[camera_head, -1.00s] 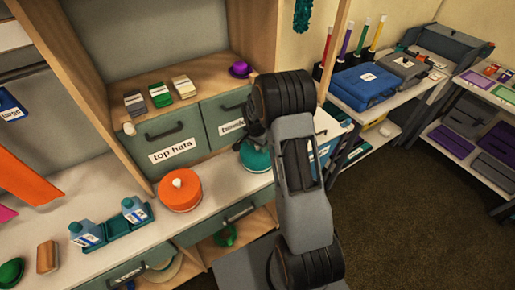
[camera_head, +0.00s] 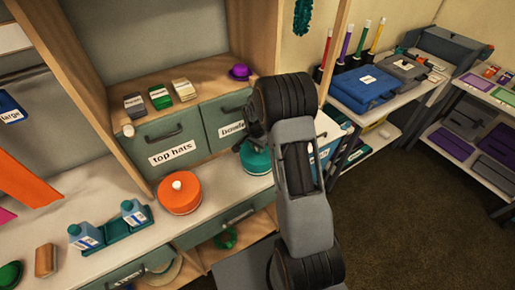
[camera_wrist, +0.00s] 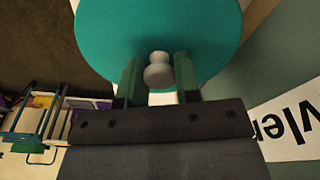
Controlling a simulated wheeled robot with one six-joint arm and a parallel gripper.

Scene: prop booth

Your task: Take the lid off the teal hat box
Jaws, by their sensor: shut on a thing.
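The teal hat box (camera_head: 257,160) stands on the counter at the base of the cabinet, partly hidden behind my arm. In the wrist view its round teal lid (camera_wrist: 158,25) fills the top middle, with a pale knob (camera_wrist: 158,72) at its near side. My gripper (camera_wrist: 158,80) is shut on this knob, one green finger on each side. In the head view my gripper (camera_head: 250,138) is dark and mostly hidden by my arm. I cannot tell whether the lid sits on the box or is raised from it.
An orange hat box (camera_head: 180,194) with a pale knob stands just left on the counter (camera_head: 150,235). Grey drawers labelled top hats (camera_head: 172,151) rise behind. A purple hat (camera_head: 240,71) sits on the ledge above. Blue bottles (camera_head: 86,236) stand farther left; open floor (camera_head: 400,220) lies right.

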